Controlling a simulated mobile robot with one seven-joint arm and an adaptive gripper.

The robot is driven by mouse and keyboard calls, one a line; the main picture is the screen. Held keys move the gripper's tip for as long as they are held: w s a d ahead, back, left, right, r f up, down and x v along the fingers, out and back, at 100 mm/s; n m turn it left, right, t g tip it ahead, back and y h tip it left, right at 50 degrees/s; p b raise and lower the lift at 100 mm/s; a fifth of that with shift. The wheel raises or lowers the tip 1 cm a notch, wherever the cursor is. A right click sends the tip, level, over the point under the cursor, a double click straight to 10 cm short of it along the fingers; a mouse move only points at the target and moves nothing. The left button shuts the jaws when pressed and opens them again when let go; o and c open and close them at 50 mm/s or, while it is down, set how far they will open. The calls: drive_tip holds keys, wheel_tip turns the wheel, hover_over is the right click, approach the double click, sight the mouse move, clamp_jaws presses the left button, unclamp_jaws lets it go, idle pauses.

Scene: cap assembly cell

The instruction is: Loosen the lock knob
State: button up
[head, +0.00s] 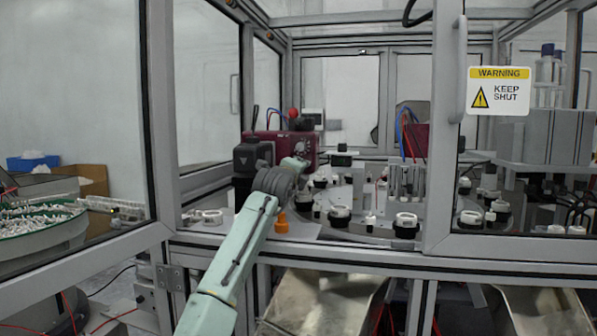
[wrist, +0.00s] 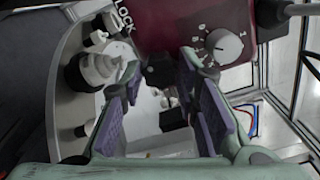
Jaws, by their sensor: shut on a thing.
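The lock knob (wrist: 159,72) is a small black knob under the maroon box (wrist: 165,22), whose face bears the word LOCK. My gripper (wrist: 161,82) has its two purple-padded fingers on either side of the knob, closed on it; the exact contact is partly hidden in shadow. In the head view my gripper (head: 297,164) reaches the front of the maroon box (head: 300,144), and the knob is hidden there behind my wrist.
A grey numbered dial (wrist: 223,47) sits on the box right of my fingers. Black-and-white parts (wrist: 97,70) stand on the turntable at left. A door with a warning sign (head: 498,91) is at right.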

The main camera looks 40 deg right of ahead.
drive_tip(key=shift+r+n, duration=0.1)
drive_tip(key=shift+n, duration=0.2)
idle(0.4)
drive_tip(key=o, duration=1.2)
drive_tip(key=shift+c, duration=0.2)
drive_tip(key=v, duration=1.2)
drive_tip(key=shift+s, duration=0.15)
